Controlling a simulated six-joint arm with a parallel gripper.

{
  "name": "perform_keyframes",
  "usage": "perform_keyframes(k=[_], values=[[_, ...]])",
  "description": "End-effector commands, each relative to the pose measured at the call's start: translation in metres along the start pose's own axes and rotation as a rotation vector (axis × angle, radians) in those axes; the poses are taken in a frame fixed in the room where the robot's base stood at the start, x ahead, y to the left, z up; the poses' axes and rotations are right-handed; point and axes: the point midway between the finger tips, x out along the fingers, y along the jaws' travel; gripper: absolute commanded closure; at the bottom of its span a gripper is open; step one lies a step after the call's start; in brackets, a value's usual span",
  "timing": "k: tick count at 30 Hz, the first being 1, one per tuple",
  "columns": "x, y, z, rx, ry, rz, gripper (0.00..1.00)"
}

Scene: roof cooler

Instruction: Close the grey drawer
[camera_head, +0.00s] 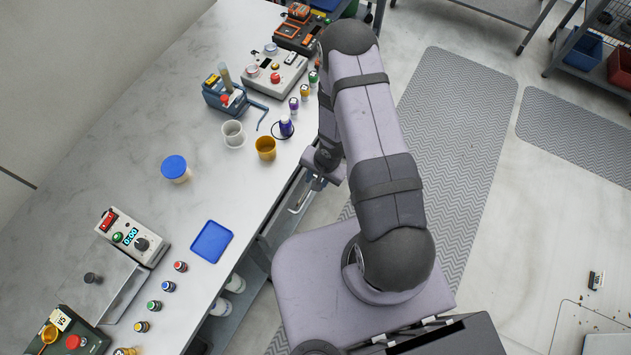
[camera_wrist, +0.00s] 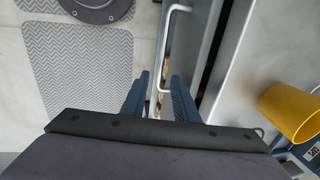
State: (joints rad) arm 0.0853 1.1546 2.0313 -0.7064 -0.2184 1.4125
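The grey drawer (camera_wrist: 196,40) is under the bench edge and shows in the wrist view as a narrow metal front, with a dark gap between it and the bench. Its silver bar handle (camera_wrist: 166,45) runs along its outer side. My gripper (camera_wrist: 160,80) is open, with its two blue fingers apart. The lower end of the handle shows between the fingertips; I cannot tell whether they touch it. In the head view, my gripper (camera_head: 316,184) is low beside the bench edge, near the handle (camera_head: 299,203). My arm hides part of the drawer.
The bench top (camera_head: 215,185) carries a yellow cup (camera_head: 265,148) near the edge, a white cup (camera_head: 233,134), a blue tray (camera_head: 211,242), a blue-lidded tub (camera_head: 175,168) and several small bottles. Floor mats (camera_head: 450,130) lie to the right, where the floor is mostly clear.

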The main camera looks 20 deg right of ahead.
Motion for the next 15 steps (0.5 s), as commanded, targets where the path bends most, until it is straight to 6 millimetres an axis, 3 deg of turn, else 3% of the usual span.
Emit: perform_keyframes(k=[9,15], values=[[-0.04,0.0,0.0,0.0,0.001,-0.001,0.73],[-0.052,0.0,0.0,0.0,0.0,0.0,0.73]])
